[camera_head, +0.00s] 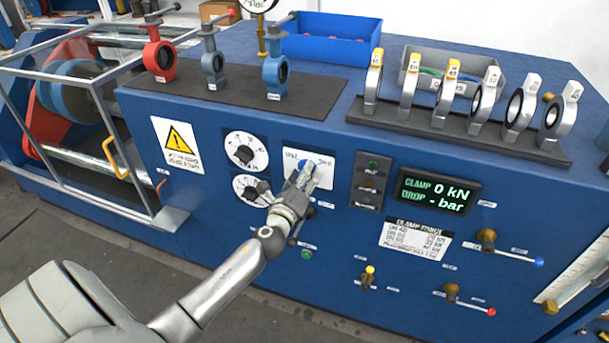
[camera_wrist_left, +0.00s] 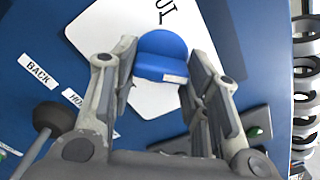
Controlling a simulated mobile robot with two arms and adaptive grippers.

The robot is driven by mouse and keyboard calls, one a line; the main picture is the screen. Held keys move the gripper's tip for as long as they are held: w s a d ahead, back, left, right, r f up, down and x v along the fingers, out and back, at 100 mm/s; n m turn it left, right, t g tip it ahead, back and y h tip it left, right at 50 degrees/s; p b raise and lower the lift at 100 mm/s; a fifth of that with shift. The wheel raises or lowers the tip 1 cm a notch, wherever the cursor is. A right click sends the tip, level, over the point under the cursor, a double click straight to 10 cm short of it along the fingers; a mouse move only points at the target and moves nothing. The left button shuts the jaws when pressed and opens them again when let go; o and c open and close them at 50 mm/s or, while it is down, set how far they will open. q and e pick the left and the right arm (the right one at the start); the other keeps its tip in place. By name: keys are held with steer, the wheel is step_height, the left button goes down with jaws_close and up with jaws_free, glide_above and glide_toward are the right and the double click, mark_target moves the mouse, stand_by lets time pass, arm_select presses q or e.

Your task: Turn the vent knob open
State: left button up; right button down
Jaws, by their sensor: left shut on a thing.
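A blue knob (camera_wrist_left: 161,56) sits on a white label plate (camera_wrist_left: 105,30) on the blue front panel. In the wrist view it lies between the two fingers of my left gripper (camera_wrist_left: 158,82), which are shut on its sides. A small white mark shows on the knob's lower edge. In the head view my left gripper (camera_head: 302,178) reaches up to the panel and covers part of the knob (camera_head: 305,164). The plate (camera_head: 322,160) carries lettering on its left and right, too small to read surely. My right gripper is not in view.
Two white gauges (camera_head: 246,151) are left of the knob. A button box (camera_head: 371,180) and a green-lit display (camera_head: 437,194) reading "0 kN" and "- bar" are to its right. Small levers (camera_head: 487,240) stick out lower right.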

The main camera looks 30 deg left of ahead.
arm_select(q)
steer(key=shift+f+m+p, duration=0.15)
steer(key=shift+m+p, duration=0.2)
steer(key=shift+m, duration=1.35)
steer(key=o, duration=1)
steer(key=v, duration=1.2)
steer(key=shift+s+a, duration=0.1)
